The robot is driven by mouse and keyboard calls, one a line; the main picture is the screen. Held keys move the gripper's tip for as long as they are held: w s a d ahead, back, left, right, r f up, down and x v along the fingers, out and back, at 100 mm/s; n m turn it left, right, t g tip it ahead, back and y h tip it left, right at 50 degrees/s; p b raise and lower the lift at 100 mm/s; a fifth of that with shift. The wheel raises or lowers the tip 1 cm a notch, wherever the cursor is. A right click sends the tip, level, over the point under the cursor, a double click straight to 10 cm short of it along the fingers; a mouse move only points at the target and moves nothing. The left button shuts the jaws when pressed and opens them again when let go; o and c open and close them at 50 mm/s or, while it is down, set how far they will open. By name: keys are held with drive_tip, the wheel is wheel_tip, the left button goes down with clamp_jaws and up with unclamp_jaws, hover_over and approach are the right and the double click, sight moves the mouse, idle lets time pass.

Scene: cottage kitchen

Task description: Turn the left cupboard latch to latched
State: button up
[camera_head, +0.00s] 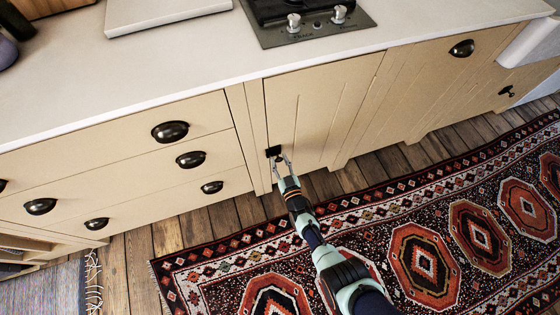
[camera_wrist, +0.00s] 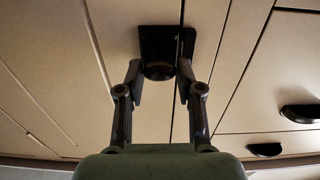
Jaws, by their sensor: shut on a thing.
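The left cupboard latch (camera_head: 273,151) is a small black fitting at the left edge of the cream cupboard door (camera_head: 315,112). In the wrist view the latch (camera_wrist: 160,40) shows as a dark plate at the seam between door and frame, with a rounded knob. My gripper (camera_head: 280,161) reaches it from below in the head view. In the wrist view the two fingers of my gripper (camera_wrist: 160,76) stand on either side of the knob, shut on it. The fingertips partly hide the knob's sides, and I cannot tell the exact turn of the latch.
Drawers with black cup handles (camera_head: 190,159) lie left of the latch. Another cupboard front with a cup handle (camera_head: 461,48) is to the right. The worktop (camera_head: 150,75) overhangs above. A patterned rug (camera_head: 400,235) covers the wooden floor in front.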

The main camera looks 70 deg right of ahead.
drive_tip(key=n, duration=0.4)
drive_tip(key=shift+w, duration=0.1)
drive_tip(key=n, duration=0.4)
drive_tip(key=shift+a+f+n, duration=0.1)
drive_tip(key=shift+n, duration=0.2)
drive_tip(key=n, duration=0.4)
drive_tip(key=shift+w+f+n, duration=0.1)
drive_tip(key=shift+n, duration=2)
drive_tip(key=o, duration=1.2)
drive_tip(key=shift+c, duration=0.2)
